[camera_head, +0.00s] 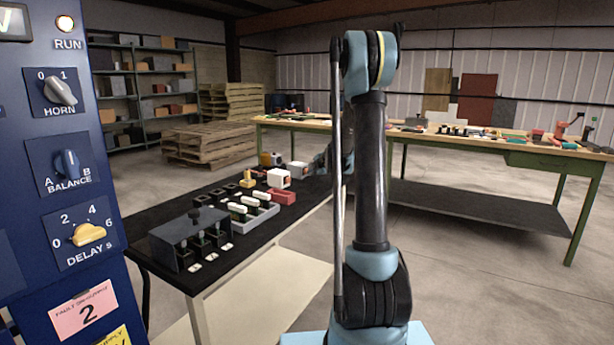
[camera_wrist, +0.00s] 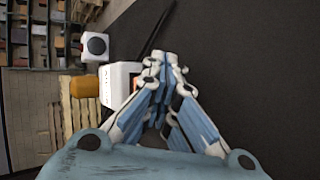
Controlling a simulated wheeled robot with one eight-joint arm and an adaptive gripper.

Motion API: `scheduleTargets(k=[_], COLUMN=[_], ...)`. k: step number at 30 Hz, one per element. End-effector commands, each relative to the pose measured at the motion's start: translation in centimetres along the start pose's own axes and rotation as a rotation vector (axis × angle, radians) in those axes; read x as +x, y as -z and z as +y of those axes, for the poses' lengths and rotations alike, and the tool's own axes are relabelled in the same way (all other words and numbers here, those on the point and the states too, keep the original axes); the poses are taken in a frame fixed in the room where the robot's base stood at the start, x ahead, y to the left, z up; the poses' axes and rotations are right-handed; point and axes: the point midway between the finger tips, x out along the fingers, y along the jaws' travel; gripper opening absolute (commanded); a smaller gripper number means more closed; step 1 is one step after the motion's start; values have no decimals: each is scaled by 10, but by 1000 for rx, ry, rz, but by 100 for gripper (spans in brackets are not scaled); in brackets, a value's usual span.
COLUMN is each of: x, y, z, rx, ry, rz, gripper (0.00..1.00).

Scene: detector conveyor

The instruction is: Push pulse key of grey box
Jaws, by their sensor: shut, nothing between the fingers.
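A dark grey box (camera_head: 190,240) with a round knob on top and several small keys along its front stands on the near end of the black-topped table. A lighter grey box (camera_head: 262,217) with several white keys lies behind it. Labels are too small to read, so I cannot tell which key is the pulse key. My gripper (camera_wrist: 165,62) is shut and empty in the wrist view, over the dark table top.
A white box (camera_wrist: 118,84) and an orange block (camera_wrist: 85,87) lie beside my fingers in the wrist view. A red box (camera_head: 283,196) sits behind the lighter grey box. A blue control panel (camera_head: 25,120) stands close on the left. A green-legged workbench (camera_head: 540,157) is behind.

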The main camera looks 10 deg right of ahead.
Motion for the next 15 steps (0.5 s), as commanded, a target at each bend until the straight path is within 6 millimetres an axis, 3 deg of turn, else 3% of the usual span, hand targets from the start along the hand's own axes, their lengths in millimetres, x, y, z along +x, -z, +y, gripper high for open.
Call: scheduleTargets(k=[15], x=[4], y=[3], z=[3], rx=[1], ry=[0], rz=[0], gripper=[0])
